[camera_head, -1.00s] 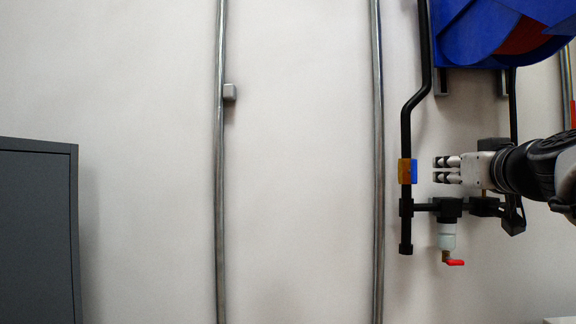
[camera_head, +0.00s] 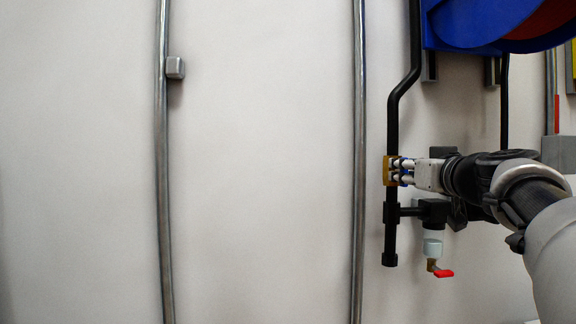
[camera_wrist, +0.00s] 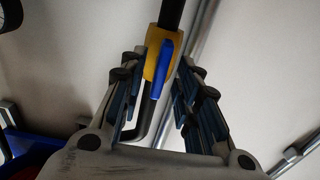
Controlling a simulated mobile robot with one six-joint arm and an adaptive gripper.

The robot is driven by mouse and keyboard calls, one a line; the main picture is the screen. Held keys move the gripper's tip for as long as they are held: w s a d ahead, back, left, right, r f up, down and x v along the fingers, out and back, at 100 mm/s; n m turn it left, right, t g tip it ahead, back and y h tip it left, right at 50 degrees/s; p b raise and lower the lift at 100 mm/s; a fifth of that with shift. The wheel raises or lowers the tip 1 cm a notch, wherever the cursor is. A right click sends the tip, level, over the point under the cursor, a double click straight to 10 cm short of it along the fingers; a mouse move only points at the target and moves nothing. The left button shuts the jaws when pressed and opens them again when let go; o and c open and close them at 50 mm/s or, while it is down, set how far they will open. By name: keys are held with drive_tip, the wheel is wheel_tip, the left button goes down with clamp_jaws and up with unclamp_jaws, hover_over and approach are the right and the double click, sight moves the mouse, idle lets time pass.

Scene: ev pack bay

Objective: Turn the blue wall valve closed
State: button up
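The wall valve has a yellow body (camera_head: 387,171) on the black vertical pipe (camera_head: 392,122). In the wrist view its blue lever handle (camera_wrist: 163,66) lies over the yellow body (camera_wrist: 151,62), roughly in line with the pipe and slightly tilted. My gripper (camera_head: 403,171) is at the valve, coming from the right, and its fingers hide most of the handle in the head view. In the wrist view my gripper's fingers (camera_wrist: 160,80) are apart, one on each side of the handle, with gaps visible between handle and fingers.
Below the valve are a black pipe fitting (camera_head: 432,211) and a pale filter bowl with a red tap (camera_head: 443,273). A blue hose reel (camera_head: 470,25) hangs above. Grey vertical conduits (camera_head: 358,150) run to the left; the wall between them is clear.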

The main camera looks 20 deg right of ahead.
idle(0.3)
clamp_jaws()
idle(0.3)
